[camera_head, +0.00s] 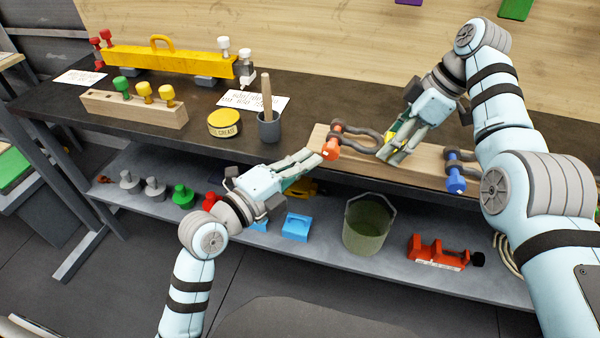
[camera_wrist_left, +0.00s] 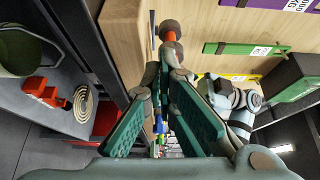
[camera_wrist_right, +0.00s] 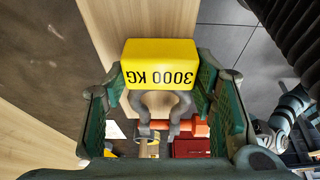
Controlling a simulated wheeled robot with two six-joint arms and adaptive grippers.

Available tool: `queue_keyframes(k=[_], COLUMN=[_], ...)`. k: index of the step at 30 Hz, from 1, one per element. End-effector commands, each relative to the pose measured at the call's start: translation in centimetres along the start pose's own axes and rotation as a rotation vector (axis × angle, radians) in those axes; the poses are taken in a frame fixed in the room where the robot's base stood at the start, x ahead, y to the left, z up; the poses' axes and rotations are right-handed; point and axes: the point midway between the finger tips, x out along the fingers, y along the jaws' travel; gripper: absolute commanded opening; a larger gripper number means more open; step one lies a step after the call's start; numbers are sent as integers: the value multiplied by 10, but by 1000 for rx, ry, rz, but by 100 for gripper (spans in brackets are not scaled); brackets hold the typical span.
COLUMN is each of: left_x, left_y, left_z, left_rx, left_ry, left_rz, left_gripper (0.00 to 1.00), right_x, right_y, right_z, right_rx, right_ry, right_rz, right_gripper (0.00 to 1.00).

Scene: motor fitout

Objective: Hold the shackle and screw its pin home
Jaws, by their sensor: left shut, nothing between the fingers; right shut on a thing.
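A grey shackle (camera_head: 360,141) with an orange pin (camera_head: 332,148) is at the left end of the wooden board. My right gripper (camera_head: 402,138) is shut on the shackle's yellow 3000 KG block (camera_wrist_right: 160,65); the grey bow (camera_wrist_right: 143,104) and orange pin (camera_wrist_right: 195,128) show below it in the right wrist view. I cannot tell whether the shackle touches the board. My left gripper (camera_head: 314,157) is shut and empty, its fingertips close to the lower end of the pin. In the left wrist view the orange pin (camera_wrist_left: 170,37) is just past the fingertips; contact is unclear.
A blue-pinned shackle (camera_head: 455,172) stands on the right of the wooden board (camera_head: 425,162). A grey cup (camera_head: 269,128), grease tin (camera_head: 223,124) and yellow beam (camera_head: 165,61) are on the bench. A bucket (camera_head: 368,226) and red tool (camera_head: 438,253) are on the shelf below.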

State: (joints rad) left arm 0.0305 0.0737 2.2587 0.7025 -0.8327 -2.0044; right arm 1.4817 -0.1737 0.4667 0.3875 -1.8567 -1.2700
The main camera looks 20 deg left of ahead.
Motion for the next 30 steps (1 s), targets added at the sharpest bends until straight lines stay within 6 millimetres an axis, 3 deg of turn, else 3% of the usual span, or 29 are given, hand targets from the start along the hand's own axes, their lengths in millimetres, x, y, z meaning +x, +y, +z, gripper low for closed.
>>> queue_keyframes(k=[30], left_x=[5], left_y=[-3], left_z=[-3], left_rx=[0], left_ry=[1], left_rz=[-1], left_gripper=[0], right_x=[0], right_y=[-1], right_z=[-1], right_rx=[-2], right_ry=[2], right_rz=[-2], right_gripper=[18])
